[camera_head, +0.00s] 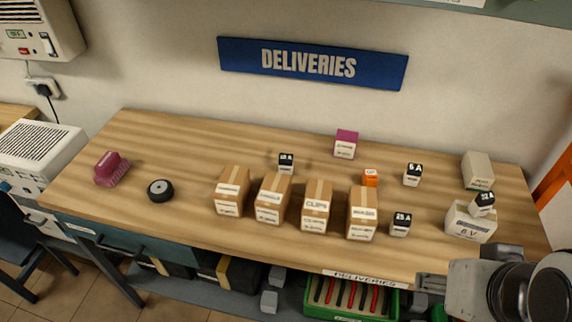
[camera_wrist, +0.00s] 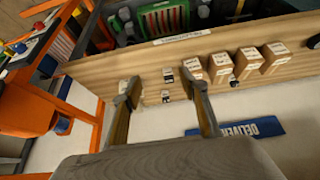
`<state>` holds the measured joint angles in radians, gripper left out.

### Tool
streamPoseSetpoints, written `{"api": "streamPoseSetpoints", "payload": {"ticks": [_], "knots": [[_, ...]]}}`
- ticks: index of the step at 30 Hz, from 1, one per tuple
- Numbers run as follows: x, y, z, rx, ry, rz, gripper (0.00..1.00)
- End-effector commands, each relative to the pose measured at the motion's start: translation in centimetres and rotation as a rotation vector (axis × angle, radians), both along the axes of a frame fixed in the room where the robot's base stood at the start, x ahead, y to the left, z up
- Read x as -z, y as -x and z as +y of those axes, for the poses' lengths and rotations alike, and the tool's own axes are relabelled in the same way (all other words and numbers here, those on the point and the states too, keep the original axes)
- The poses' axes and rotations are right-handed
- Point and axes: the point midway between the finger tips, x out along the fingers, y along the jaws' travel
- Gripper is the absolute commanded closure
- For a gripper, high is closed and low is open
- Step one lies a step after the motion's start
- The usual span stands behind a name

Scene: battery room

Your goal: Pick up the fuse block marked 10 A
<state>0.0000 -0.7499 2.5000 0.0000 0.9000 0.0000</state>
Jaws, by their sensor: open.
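The fuse block whose small label seems to read 10 A (camera_head: 286,162) stands on the table behind the row of cardboard boxes. It has a black top and a pale lower part. In the wrist view a dark shape behind the boxes (camera_wrist: 235,83) appears to be this block. Similar blocks are marked 6 A (camera_head: 413,174), 25 A (camera_head: 400,224) and apparently 32 A (camera_head: 483,203). My gripper (camera_head: 467,267) is at the table's front right, well away from the 10 A block. In the wrist view its fingers (camera_wrist: 162,82) are spread and empty.
Several cardboard boxes (camera_head: 317,206) stand in a row in front of the 10 A block. A magenta box (camera_head: 345,144) and an orange block (camera_head: 370,178) are to its right. The 32 A block sits on a white box (camera_head: 470,223). A black roll (camera_head: 160,190) lies left.

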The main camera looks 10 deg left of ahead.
Motion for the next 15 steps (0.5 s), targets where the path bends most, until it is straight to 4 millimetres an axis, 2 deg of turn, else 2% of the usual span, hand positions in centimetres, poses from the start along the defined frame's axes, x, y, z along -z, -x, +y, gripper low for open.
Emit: {"api": "streamPoseSetpoints", "payload": {"ticks": [2,3,15], "knots": [[0.0,0.0,0.0,0.0,0.0,0.0,0.57],[0.0,0.0,0.0,0.0,0.0,0.0,0.53],[-0.2,-0.35,0.08,-0.001,0.0,0.001,0.53]]}}
